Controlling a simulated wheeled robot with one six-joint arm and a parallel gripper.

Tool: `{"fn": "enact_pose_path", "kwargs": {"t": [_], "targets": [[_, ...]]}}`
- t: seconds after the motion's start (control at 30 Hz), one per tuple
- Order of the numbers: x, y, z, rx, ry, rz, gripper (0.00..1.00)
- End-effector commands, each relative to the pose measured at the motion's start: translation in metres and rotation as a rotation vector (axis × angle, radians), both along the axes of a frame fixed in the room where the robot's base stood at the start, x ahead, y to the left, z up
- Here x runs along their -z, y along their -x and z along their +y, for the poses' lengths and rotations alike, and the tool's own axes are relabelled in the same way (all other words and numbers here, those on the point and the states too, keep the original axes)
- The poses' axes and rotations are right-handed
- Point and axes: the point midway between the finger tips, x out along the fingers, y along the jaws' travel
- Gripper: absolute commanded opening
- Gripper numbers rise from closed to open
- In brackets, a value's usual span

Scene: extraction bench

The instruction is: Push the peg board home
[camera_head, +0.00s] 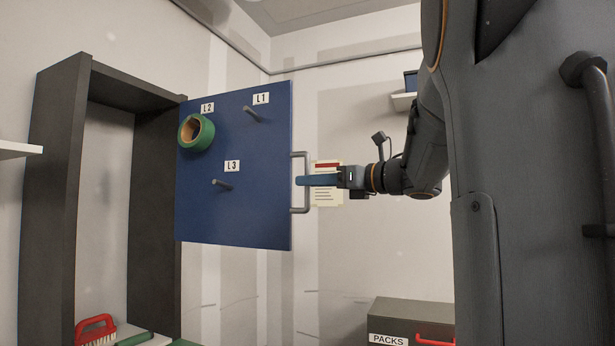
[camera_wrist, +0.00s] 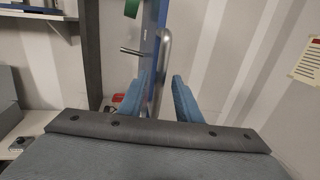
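The blue peg board (camera_head: 234,210) stands swung out from a dark open frame at its left edge. It bears pegs labelled L1, L2 and L3. A green tape roll (camera_head: 203,140) hangs at L2; the L1 peg (camera_head: 251,114) and L3 peg (camera_head: 221,184) are bare. A grey bar handle (camera_head: 306,183) is on the board's right edge. My gripper (camera_head: 300,181) is at the handle's middle. In the wrist view, its blue fingers (camera_wrist: 160,80) are open, with the handle bar (camera_wrist: 165,62) between their tips. Contact with the bar cannot be told.
The dark cabinet frame (camera_head: 55,180) stands at left, its inside mostly empty. A red brush (camera_head: 96,328) lies at its foot. A box labelled PACKS (camera_head: 405,313) with a red handle is at lower right. A paper notice (camera_head: 328,184) is on the wall behind my gripper.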

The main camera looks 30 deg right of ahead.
Motion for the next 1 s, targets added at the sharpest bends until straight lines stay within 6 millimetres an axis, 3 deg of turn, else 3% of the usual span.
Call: {"fn": "enact_pose_path", "kwargs": {"t": [0.2,0.47,0.67,1.0], "targets": [[-0.001,-0.015,0.009,-0.003,0.000,0.000,0.31],[0.000,-0.017,0.009,-0.001,0.000,0.000,0.31],[0.000,-0.016,0.009,-0.001,0.000,0.000,0.01],[0.001,-0.018,0.008,0.005,0.001,0.000,0.00]]}}
